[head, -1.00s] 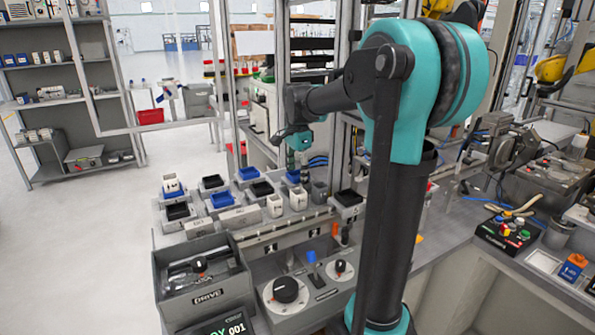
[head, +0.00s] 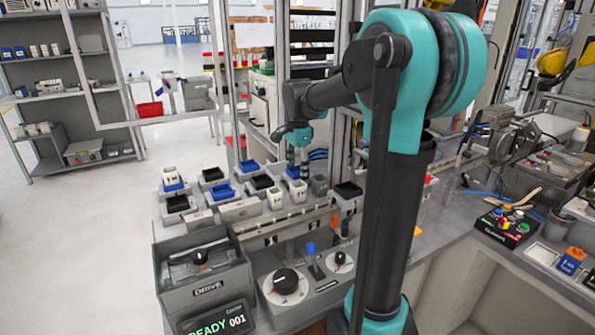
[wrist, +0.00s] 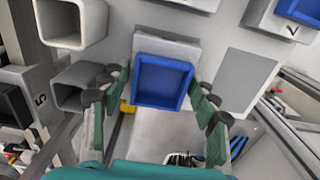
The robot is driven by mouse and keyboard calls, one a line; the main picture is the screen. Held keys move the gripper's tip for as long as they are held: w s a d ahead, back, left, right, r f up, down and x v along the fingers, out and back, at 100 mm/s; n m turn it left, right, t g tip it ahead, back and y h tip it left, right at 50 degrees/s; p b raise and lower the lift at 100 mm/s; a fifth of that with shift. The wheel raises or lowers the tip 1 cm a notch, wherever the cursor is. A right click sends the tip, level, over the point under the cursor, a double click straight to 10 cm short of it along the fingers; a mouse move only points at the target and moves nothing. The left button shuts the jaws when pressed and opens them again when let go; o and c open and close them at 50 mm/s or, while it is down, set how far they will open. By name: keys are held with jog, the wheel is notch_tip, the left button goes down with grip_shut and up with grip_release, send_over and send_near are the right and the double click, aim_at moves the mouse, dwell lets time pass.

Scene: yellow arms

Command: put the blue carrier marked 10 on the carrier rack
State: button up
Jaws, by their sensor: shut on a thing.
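My gripper (wrist: 162,98) is shut on a blue carrier (wrist: 162,82), with a green finger along each side. The carrier is an open square box. Its number is not visible. A grey block of the rack (wrist: 165,48) shows just beyond it; I cannot tell whether they touch. In the head view my gripper (head: 297,158) hangs over the back of the carrier rack (head: 290,213), among several black, white and blue carriers. The held carrier is small and partly hidden there.
A black carrier (wrist: 12,105) sits by the number 5. Another blue carrier (wrist: 303,10) sits by the number 7. Metal posts stand close behind the rack.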

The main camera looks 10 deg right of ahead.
jog(key=o, duration=1.5)
jog(key=shift+r, duration=3.5)
jog(key=shift+s, duration=0.1)
